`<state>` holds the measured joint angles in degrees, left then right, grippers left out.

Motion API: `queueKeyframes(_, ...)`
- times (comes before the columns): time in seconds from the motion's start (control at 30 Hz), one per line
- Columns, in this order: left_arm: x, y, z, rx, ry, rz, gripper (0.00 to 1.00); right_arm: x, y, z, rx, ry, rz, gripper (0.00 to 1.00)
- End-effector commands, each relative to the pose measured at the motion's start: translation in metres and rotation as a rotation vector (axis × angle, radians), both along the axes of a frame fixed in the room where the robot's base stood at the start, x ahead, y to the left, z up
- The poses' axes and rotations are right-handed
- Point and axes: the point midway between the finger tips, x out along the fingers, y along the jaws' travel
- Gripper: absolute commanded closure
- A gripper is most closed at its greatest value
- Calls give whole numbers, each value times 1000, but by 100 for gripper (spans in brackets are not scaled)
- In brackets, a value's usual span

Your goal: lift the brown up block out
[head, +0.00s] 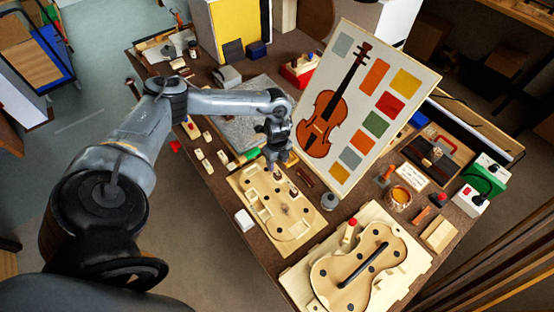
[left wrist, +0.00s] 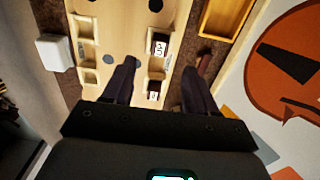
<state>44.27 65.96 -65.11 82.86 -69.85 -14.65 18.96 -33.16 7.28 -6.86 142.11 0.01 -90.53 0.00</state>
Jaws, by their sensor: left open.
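A pale wooden form board (head: 262,212) with pockets and dark round holes lies on the bench; it also shows in the left wrist view (left wrist: 118,32). In the left wrist view, a dark brown block (left wrist: 159,46) with a white label, seemingly reading "UP", sits in one pocket. A second dark brown block (left wrist: 153,93) with a white label sits in a nearer pocket, between my fingers in the picture. My left gripper (head: 276,166) points down over the board's far end, open, with nothing held. Its fingers also show in the left wrist view (left wrist: 160,68). I cannot tell its height above the blocks.
A panel with a painted violin (head: 385,100) leans close behind the board. A violin-shaped mould (head: 350,280) lies at the front right. A small white block (head: 244,219) lies at the board's left. A grey jar (head: 329,201) stands at its right.

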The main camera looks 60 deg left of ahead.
Motion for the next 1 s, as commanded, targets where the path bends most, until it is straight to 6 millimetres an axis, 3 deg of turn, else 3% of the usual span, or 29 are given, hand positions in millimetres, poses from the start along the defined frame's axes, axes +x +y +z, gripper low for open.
queueKeyframes(0.2,-1,-1,-37,0,2,0,43,0,1,-5,5,0,-3,57)
queueKeyframes(0.5,0,-1,-73,-1,1,0,43,0,3,-9,11,1,-7,57)
queueKeyframes(1.0,0,-1,-83,0,0,-1,43,-1,1,-11,6,2,-3,57)
